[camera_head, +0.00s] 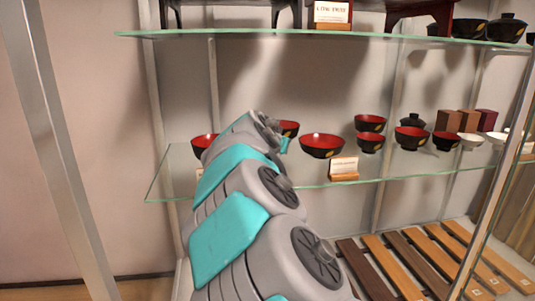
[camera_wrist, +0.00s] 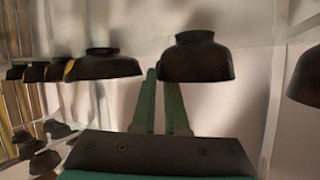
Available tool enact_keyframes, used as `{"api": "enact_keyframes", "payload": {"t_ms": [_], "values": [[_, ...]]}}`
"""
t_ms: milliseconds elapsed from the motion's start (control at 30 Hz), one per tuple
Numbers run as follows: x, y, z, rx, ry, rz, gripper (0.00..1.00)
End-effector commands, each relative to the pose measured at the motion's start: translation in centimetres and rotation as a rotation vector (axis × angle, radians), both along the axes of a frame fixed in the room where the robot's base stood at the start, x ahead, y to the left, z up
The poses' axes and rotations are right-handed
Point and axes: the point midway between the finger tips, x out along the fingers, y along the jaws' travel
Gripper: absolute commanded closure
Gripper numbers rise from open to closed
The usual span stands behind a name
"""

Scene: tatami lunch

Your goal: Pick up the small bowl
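Several black bowls with red insides stand on the middle glass shelf; I cannot tell which one the task means. A small bowl (camera_head: 289,127) is partly hidden behind my arm in the head view. The wrist view, which looks upside down, shows what seems to be the same bowl (camera_wrist: 196,58) just beyond my fingertips, a little right of them.
A larger bowl (camera_head: 321,146) stands close on the right, also in the wrist view (camera_wrist: 103,66). Another bowl (camera_head: 203,143) is on the left. More bowls (camera_head: 411,138) and a label stand (camera_head: 343,168) are further right. An upper glass shelf (camera_head: 350,37) lies above; metal posts (camera_head: 500,150) frame the rack.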

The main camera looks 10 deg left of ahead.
Motion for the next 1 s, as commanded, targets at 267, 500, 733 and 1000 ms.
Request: {"api": "enact_keyframes", "payload": {"t_ms": [267, 500, 733, 1000], "values": [[-0.01, 0.01, 0.01, 0.000, 0.000, 0.000, 1.00], [-0.01, 0.01, 0.01, 0.000, 0.000, 0.000, 1.00], [-0.01, 0.00, -0.01, 0.000, 0.000, 0.000, 1.00], [0.00, 0.00, -0.01, 0.000, 0.000, 0.000, 1.00]]}}
